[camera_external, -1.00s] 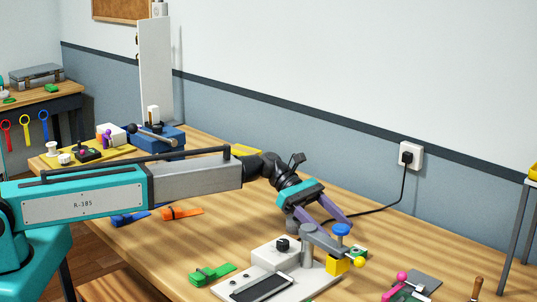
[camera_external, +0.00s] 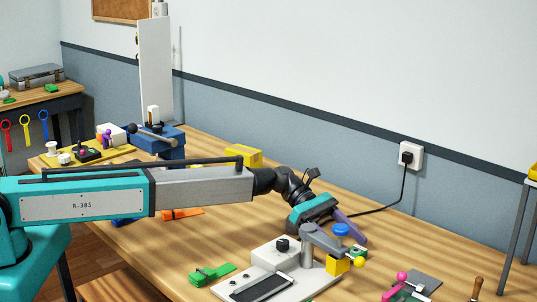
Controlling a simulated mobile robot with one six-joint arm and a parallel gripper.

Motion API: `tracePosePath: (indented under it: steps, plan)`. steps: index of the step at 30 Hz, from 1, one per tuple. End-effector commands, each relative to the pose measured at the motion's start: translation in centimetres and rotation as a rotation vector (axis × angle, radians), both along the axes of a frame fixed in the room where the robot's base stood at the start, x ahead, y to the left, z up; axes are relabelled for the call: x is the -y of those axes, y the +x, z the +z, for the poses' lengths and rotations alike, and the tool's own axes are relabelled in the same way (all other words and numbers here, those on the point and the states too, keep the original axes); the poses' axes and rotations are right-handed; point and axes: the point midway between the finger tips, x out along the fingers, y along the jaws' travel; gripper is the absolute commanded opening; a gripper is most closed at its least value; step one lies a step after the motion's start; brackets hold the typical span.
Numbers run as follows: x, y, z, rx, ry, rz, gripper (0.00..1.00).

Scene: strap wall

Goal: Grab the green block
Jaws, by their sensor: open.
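A green clip-like piece (camera_external: 211,275) lies on the wooden table left of the plate. I cannot tell for sure which is the green block. My gripper (camera_external: 338,236), with purple fingers, is open behind the clamp arm, close to the small green piece. One finger is mostly hidden, and nothing shows held.
The white plate carries a raised block with a black knob (camera_external: 282,244) and a dark phone-like slab (camera_external: 262,288). A black cable (camera_external: 391,200) runs from the wall socket to the table. A pink-knobbed tool (camera_external: 401,278) lies at right. A yellow box (camera_external: 244,155) stands behind my arm.

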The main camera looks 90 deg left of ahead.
Motion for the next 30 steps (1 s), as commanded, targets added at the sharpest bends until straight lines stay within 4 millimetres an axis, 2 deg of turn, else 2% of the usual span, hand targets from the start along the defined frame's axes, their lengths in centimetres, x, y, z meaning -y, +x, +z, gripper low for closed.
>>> tracePosePath:
  steps: [6, 23, 30]
  plan:
    - [1.16, 1.25, -0.62, 0.0, 0.0, 0.0, 0.59]
    - [1.23, 1.29, -0.72, 0.0, 0.0, 0.001, 0.59]
    - [1.23, 1.3, -0.71, 0.0, 0.0, 0.001, 0.21]
